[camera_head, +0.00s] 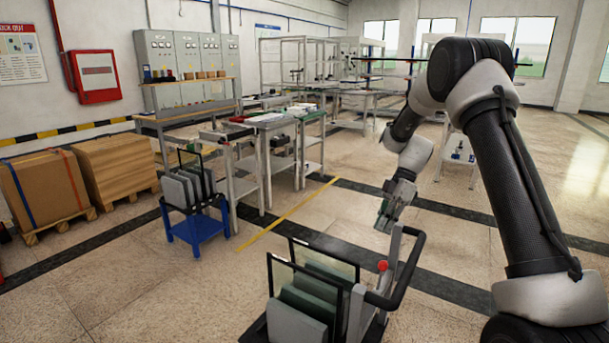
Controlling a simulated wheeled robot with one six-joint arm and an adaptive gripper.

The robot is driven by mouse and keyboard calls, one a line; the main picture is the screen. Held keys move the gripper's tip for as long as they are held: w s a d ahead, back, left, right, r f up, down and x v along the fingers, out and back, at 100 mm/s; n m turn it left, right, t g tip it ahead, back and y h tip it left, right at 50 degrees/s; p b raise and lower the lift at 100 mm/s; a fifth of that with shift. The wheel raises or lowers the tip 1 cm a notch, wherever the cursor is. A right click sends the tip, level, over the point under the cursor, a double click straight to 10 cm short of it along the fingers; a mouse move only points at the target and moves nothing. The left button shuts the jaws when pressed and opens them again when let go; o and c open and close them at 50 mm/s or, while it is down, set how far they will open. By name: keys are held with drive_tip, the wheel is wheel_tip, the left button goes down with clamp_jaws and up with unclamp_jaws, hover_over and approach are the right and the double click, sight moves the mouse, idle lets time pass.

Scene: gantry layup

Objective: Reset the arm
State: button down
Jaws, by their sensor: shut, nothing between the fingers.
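My arm rises on the right, bends at the top and reaches away to the middle of the picture. My gripper (384,222) hangs at its far end, pointing down, above the floor just behind the handle of the near rack. It looks small and partly dark, and it is shut with nothing visible in it. The near rack (350,318) stands at the bottom centre and holds several upright grey and dark panels (305,305). Its black handle (408,270) and red knob (382,266) are at its right side.
A blue-based rack (198,232) with grey panels stands at the left. Workbenches (268,122) and a shelving frame (300,52) fill the back centre. Strapped boxes (48,188) on pallets line the left wall. The floor (450,235) right of centre is mostly clear.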

drive_tip(key=s+d+r+m+h, duration=0.1)
drive_tip(key=s+m, duration=0.2)
drive_tip(key=m, duration=0.1)
drive_tip(key=s+d+r+m, duration=0.2)
drive_tip(key=s+m, duration=0.2)
drive_tip(key=s+d+r+m+h, duration=0.1)
drive_tip(key=s+m, duration=0.2)
drive_tip(key=m, duration=0.2)
drive_tip(key=shift+s+d+r+h, duration=0.15)
drive_tip(key=shift+s+d+h, duration=0.05)
drive_tip(key=shift+d+h, duration=0.1)
drive_tip(key=s+d+r+m+t+h, duration=0.1)
drive_tip(key=s+r+m+t, duration=0.2)
drive_tip(key=s+r, duration=0.5)
drive_tip(key=s+d+r+m+t+h, duration=0.1)
drive_tip(key=s+r+t, duration=0.4)
drive_tip(key=s, duration=0.9)
wheel_tip(320, 180, up, 4)
drive_tip(key=d+m, duration=0.1)
drive_tip(key=m, duration=0.1)
drive_tip(key=shift+d+f+m+h, duration=0.15)
drive_tip(key=shift+d+m+h, duration=0.15)
drive_tip(key=shift+m, duration=0.1)
drive_tip(key=shift+s, duration=0.1)
